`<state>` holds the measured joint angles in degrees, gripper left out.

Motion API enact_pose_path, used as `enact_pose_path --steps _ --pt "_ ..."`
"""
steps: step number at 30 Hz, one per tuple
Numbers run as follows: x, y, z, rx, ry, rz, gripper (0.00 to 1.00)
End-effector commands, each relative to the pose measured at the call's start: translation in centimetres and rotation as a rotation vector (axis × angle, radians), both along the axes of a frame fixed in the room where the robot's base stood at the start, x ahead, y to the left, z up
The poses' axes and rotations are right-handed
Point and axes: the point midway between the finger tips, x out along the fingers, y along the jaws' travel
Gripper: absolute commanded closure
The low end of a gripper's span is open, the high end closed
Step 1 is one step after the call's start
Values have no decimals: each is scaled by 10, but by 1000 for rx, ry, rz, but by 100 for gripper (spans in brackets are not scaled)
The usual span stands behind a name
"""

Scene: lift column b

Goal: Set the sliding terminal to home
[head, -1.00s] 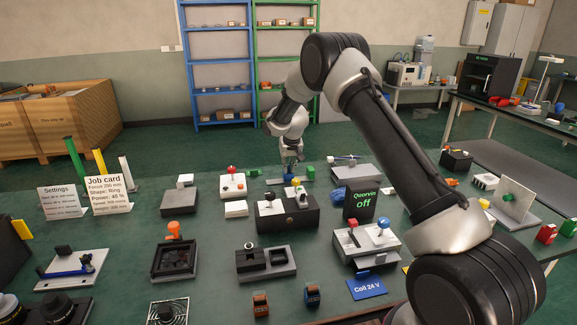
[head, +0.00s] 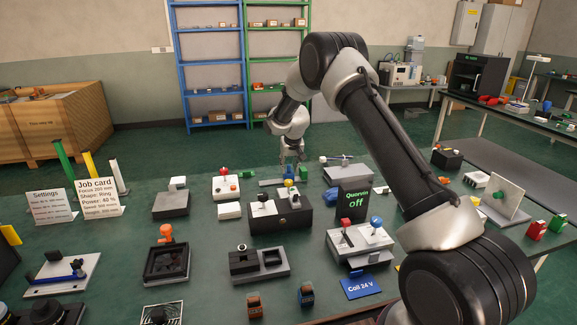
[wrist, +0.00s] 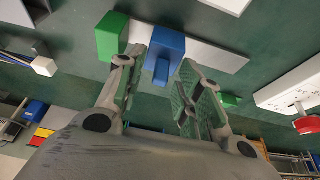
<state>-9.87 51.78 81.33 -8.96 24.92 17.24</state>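The sliding terminal appears to be a blue block (wrist: 165,55) on a pale grey rail (wrist: 215,56). A tall green block (wrist: 112,37) stands just left of it in the wrist view. A smaller green block (wrist: 228,100) is farther right, partly hidden by a finger. My gripper (wrist: 165,68) is open, its fingers to either side of the blue block with visible gaps. I cannot tell how deep the fingers reach around it. In the head view, my gripper (head: 292,158) points down above the small blue block (head: 289,173), with the tall green block (head: 303,173) on its right.
A black box with knobs (head: 280,215) stands in front of the rail. A white box with a red button (head: 225,186) is to the left. A grey lever fixture (head: 346,172) is to the right, and a dark "Quorvin off" display (head: 354,201) stands nearby.

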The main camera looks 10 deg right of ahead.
Motion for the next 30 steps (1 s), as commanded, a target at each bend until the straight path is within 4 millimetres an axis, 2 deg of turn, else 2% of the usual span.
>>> enact_pose_path --steps 6,10,21,25,30 --pt "0 0 1 0 0 0 64" --pt "-4 0 11 0 -1 0 64" --pt "-34 0 84 1 -2 -1 64" --pt "-42 0 101 0 -1 -1 64" --pt "-46 0 110 0 1 -1 64"
